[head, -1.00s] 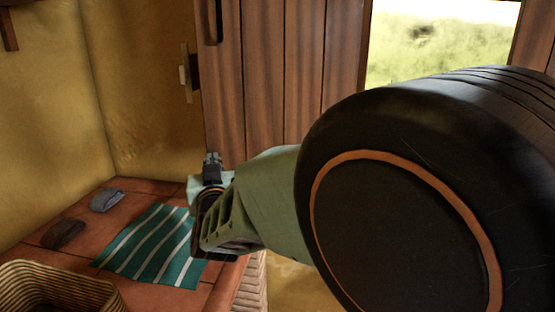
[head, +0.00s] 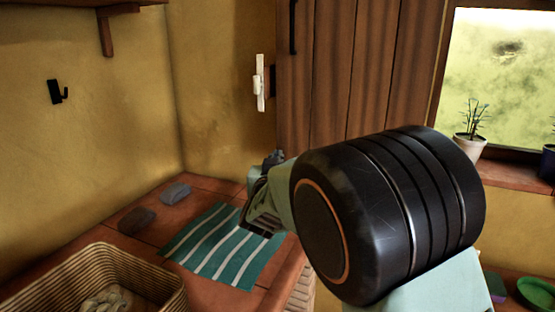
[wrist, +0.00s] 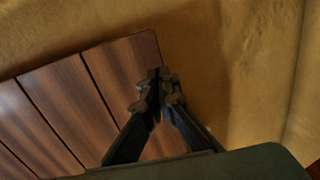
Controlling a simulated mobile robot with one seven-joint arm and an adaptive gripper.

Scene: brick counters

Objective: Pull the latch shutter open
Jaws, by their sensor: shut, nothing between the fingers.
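The shutter (head: 345,85) is a brown panel of upright wooden planks left of the window, and it lies flat along the wall. A black vertical handle (head: 293,25) shows at its upper left. A pale latch piece (head: 260,83) stands upright at its left edge, by a dark bracket (head: 271,80). My gripper (head: 272,158) is below the latch piece, near the shutter's lower left in the picture, partly hidden by my arm. In the wrist view my gripper (wrist: 160,88) is shut and empty, its tips in front of a corner of the planks (wrist: 85,85).
A counter holds a striped teal cloth (head: 222,250), two stones (head: 136,220) and a wicker basket (head: 75,268). A wall hook (head: 57,92) and shelf (head: 110,12) are at left. A potted plant (head: 468,145) stands on the windowsill. A green dish (head: 537,293) is at lower right.

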